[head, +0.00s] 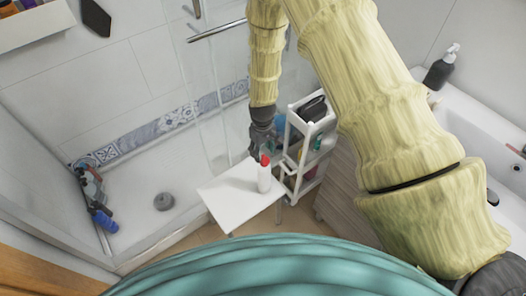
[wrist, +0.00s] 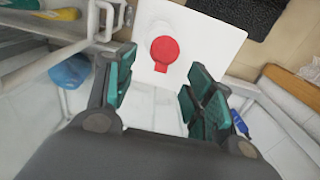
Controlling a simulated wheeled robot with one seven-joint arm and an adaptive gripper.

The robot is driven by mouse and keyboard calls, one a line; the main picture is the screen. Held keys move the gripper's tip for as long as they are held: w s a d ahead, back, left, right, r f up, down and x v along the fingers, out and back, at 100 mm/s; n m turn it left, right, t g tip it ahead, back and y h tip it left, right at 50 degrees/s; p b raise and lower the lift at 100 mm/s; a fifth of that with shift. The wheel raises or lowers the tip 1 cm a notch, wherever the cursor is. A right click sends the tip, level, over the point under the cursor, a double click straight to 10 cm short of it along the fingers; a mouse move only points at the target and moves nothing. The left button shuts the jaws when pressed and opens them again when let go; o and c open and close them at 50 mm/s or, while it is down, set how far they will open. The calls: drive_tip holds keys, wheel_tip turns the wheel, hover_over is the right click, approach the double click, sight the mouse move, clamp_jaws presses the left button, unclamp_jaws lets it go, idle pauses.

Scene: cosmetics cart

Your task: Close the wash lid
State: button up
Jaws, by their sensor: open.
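A white wash bottle (head: 264,181) with a red lid (head: 265,160) stands upright on a small white table (head: 232,198). In the wrist view the red lid (wrist: 165,48) appears as a round disc with a small tab towards me. Whether the lid is raised or flat is too small to tell. My gripper (head: 263,146) is just above and behind the bottle in the head view. In the wrist view my gripper (wrist: 160,75) has its teal-padded fingers apart, with the lid beyond the gap between them. Nothing is held. The white bottle body blends with the tabletop there.
A white shelf cart (head: 304,150) with toiletries stands close to the right of the table, beside my gripper. A blue item (wrist: 70,71) shows at left in the wrist view. A glass shower screen (head: 215,90) is behind. The table's left part is clear.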

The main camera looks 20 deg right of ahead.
drive_tip(key=shift+f, duration=0.75)
drive_tip(key=c, duration=1)
drive_tip(key=shift+c, duration=0.2)
